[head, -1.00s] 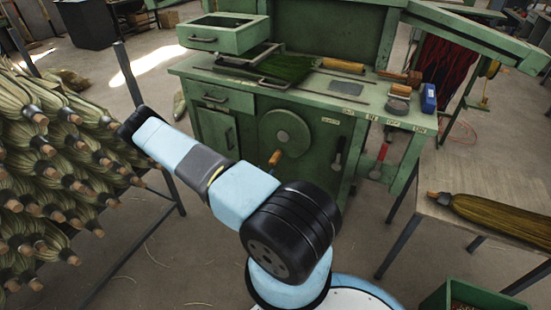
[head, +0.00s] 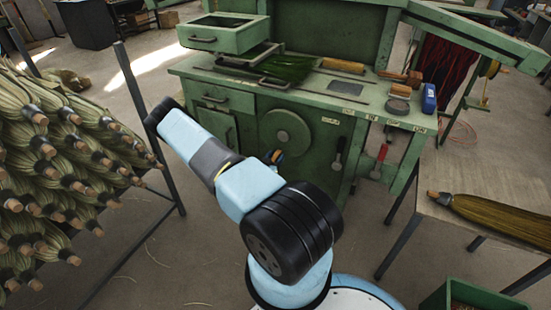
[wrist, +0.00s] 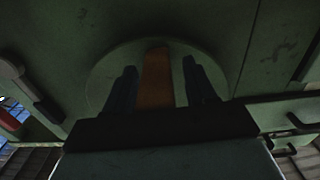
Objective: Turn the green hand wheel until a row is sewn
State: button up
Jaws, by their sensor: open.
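The green hand wheel (head: 284,131) is on the front of the green machine, below its worktop; its disc (wrist: 103,72) also fills the upper middle of the wrist view. Its wooden handle (wrist: 156,78) stands out from the disc at the bottom of the wheel. My gripper (wrist: 161,84) is open, with one dark finger on each side of the handle and a visible gap on both sides. Green broom bristles (head: 290,68) lie on the worktop by the metal clamp.
Two levers, one with a red grip (head: 382,153), are right of the wheel. A drawer (head: 215,97) is to its left. A rack of brooms (head: 60,160) stands at the left, and a table with a broom (head: 500,220) at the right.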

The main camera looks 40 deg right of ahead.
jog(key=shift+c, duration=0.4)
grip_shut()
